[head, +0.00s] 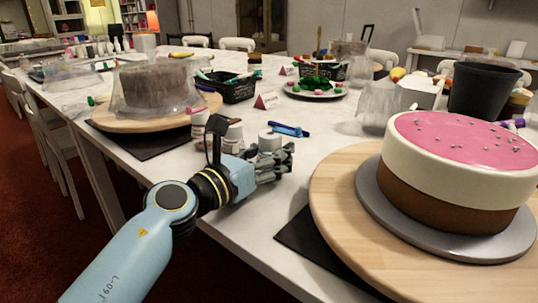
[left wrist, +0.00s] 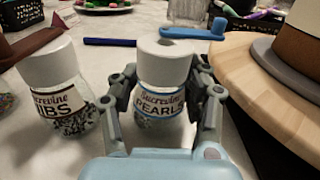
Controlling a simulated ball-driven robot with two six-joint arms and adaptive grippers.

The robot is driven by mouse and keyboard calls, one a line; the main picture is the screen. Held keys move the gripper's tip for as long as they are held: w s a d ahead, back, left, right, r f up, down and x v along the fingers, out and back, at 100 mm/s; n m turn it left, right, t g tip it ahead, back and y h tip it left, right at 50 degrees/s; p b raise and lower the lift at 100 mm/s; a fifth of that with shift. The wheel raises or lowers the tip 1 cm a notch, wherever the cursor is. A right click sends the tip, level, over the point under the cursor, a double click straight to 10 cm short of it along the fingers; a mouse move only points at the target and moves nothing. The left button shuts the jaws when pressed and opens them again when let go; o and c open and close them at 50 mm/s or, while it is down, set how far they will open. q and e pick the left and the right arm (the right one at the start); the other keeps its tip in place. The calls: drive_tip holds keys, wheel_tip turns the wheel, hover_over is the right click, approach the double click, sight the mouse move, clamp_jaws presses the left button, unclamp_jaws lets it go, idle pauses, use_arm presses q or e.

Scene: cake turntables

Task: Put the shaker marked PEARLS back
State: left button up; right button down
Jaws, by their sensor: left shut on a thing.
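The PEARLS shaker (left wrist: 163,75), a clear jar with a white cap and a blue-edged label, stands upright between the fingers of my left gripper (left wrist: 162,100) in the left wrist view. In the head view its white cap (head: 269,140) shows just behind my left gripper (head: 277,163), which is shut on it. The gripper hides the jar's lower part, so I cannot tell whether it touches the table. A shaker marked with a label ending in IBS (left wrist: 55,90), holding dark bits, stands to its left, apart from it. My right gripper is out of view.
A pink-topped cake (head: 465,140) with silver pearls stands on a wooden turntable (head: 335,200) at right. A blue tool (head: 290,130) lies behind the shaker. A covered brown cake (head: 155,85) stands at left. A black basket (head: 232,88) and name card (head: 266,101) are farther back.

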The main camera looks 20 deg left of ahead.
use_arm(q)
drive_tip(key=shift+f, duration=0.1)
drive_tip(key=o, duration=1.4)
drive_tip(key=shift+a, duration=0.1)
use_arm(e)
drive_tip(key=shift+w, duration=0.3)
